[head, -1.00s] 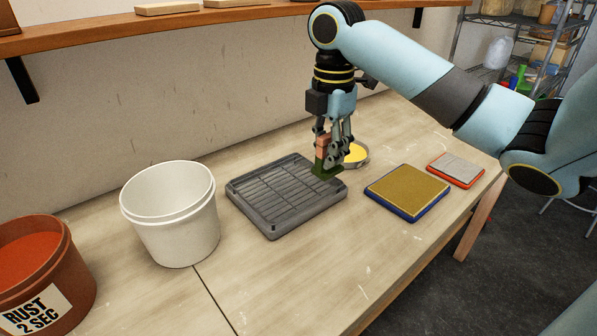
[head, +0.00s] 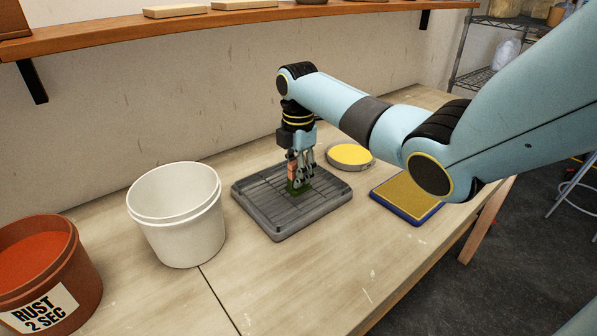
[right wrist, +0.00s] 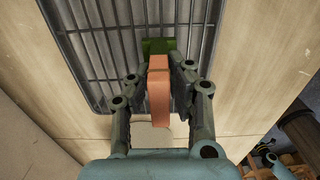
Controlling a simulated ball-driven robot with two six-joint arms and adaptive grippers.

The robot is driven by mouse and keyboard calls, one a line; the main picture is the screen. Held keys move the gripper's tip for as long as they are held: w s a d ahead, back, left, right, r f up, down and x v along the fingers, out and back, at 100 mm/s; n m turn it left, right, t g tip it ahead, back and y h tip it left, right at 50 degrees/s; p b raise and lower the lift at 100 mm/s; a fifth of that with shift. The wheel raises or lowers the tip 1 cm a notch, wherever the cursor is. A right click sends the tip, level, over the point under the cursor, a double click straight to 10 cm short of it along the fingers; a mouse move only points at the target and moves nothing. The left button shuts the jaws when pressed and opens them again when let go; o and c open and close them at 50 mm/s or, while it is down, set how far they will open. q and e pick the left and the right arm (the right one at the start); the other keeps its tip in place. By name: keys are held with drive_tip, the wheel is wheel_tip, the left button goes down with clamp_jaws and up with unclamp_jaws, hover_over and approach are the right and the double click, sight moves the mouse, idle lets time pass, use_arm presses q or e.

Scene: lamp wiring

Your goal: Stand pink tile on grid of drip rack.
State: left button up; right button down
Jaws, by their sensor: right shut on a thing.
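The grey drip rack (head: 262,215) lies on the bench with its barred grid facing up; it also fills the top of the right wrist view (right wrist: 100,62). My right gripper (head: 300,179) is above the right part of the grid, pointing down. It is shut on the pink tile (head: 291,171), which shows between the fingers in the right wrist view (right wrist: 158,88). The tile looks upright, with a dark green lower end (right wrist: 158,46) at the grid. I cannot tell whether that end touches the bars. My left gripper is out of view.
A white bucket (head: 180,228) stands left of the rack, and a rust-labelled bucket (head: 45,275) farther left. A round dish with yellow contents (head: 350,155) sits behind the rack. A blue-edged pad (head: 408,199) lies to the right, partly behind my arm. The front bench is clear.

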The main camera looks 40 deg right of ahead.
drive_tip(key=c, duration=1.3)
unclamp_jaws()
drive_tip(key=shift+f, duration=0.1)
drive_tip(key=shift+o, duration=0.2)
wheel_tip(320, 180, up, 12)
drive_tip(key=shift+r+b, duration=0.15)
drive_tip(key=shift+b, duration=0.45)
drive_tip(key=shift+s, duration=0.1)
